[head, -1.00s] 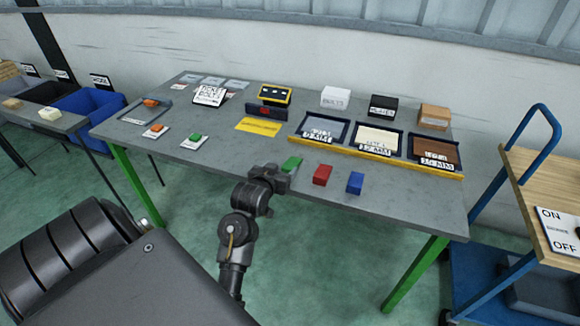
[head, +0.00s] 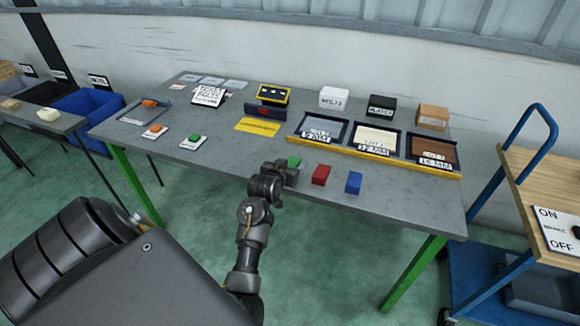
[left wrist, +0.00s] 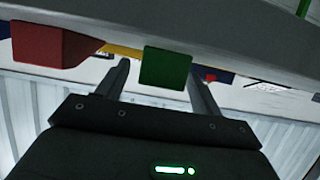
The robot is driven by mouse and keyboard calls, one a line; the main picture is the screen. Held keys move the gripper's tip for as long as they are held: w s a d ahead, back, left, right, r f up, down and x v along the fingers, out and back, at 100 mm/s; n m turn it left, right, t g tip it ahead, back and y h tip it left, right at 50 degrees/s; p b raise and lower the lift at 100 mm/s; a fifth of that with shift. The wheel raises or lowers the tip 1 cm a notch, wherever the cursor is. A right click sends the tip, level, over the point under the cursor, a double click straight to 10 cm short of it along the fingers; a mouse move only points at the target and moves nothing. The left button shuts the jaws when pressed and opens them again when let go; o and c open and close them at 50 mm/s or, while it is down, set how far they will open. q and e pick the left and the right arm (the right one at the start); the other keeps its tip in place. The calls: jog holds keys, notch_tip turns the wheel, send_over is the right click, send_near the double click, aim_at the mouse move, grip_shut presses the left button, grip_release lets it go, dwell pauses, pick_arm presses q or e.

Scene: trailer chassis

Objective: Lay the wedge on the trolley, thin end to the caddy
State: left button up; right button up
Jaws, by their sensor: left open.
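A small green block (head: 293,161) lies near the front edge of the grey table, beside a red block (head: 321,175) and a blue block (head: 353,183). In the left wrist view, the open fingers (left wrist: 160,66) stand on either side of the green block, with gaps showing; the red block (left wrist: 50,42) is to the left. The trolley (head: 530,185) with a wooden top is at the right. No caddy is identifiable. My right gripper is out of view.
On the grey table (head: 230,165) three lot trays stand behind a yellow strip (head: 375,158), with white, black and brown boxes behind. An ON/OFF panel (head: 560,232) occupies the trolley's near right; a blue handle (head: 540,120) rises at its left.

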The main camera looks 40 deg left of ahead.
pick_arm(q)
jog(key=x, duration=0.2)
jog(key=shift+w+a+f, duration=0.1)
jog(key=shift+w+f, duration=0.1)
jog(key=shift+w, duration=0.1)
jog(key=c, duration=1.2)
jog(key=shift+r, duration=0.1)
jog(key=shift+r, duration=0.1)
